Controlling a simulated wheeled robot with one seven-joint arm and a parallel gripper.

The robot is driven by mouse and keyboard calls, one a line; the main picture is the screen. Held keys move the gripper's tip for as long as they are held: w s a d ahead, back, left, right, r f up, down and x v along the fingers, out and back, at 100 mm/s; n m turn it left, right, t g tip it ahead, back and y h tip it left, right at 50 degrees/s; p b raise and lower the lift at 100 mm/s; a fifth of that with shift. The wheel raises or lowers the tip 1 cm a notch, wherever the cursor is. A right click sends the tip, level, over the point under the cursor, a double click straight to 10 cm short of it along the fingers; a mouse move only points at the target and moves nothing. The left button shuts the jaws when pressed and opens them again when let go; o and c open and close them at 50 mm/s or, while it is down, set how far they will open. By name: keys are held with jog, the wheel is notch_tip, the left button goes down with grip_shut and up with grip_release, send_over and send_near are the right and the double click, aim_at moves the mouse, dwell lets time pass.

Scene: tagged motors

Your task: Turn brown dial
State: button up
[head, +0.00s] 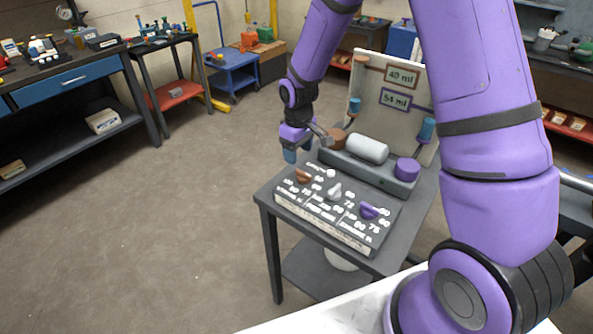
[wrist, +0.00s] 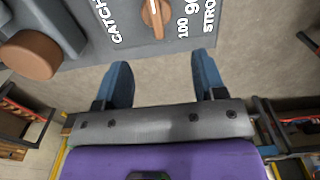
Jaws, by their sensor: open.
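The brown dial (head: 303,177) sits at the left end of a grey control panel (head: 372,236) with white lettering. It also shows at the top of the wrist view (wrist: 152,16), with a pale pointer line on it. My gripper (head: 297,152) is above and behind the panel's left end in the head view. In the wrist view its two blue fingers (wrist: 160,82) are open and empty, apart from the dial, which lies ahead of the gap between them. A white dial (head: 334,191) and a purple dial (head: 372,211) stand further right on the panel.
Behind the panel, a grey unit carries a brown knob (head: 337,138), a pale cylinder (head: 366,148) and a purple cylinder (head: 406,169). A board (head: 381,118) with "40 ml" and "54 ml" labels rises behind. The floor (head: 180,220) left of the table is clear.

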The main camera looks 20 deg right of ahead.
aim_at(299, 169)
notch_tip(299, 169, down, 8)
jog(key=shift+r, duration=0.15)
dwell(0.3)
jog(key=c, duration=0.9)
jog(key=shift+d, duration=0.1)
jog(key=m, duration=0.4)
jog(key=shift+w+d, duration=0.15)
jog(key=shift+d, duration=0.15)
jog(key=shift+d+m, duration=0.2)
jog(key=shift+m, duration=1)
jog(key=shift+d+m, duration=0.15)
jog(key=shift+m, duration=1.05)
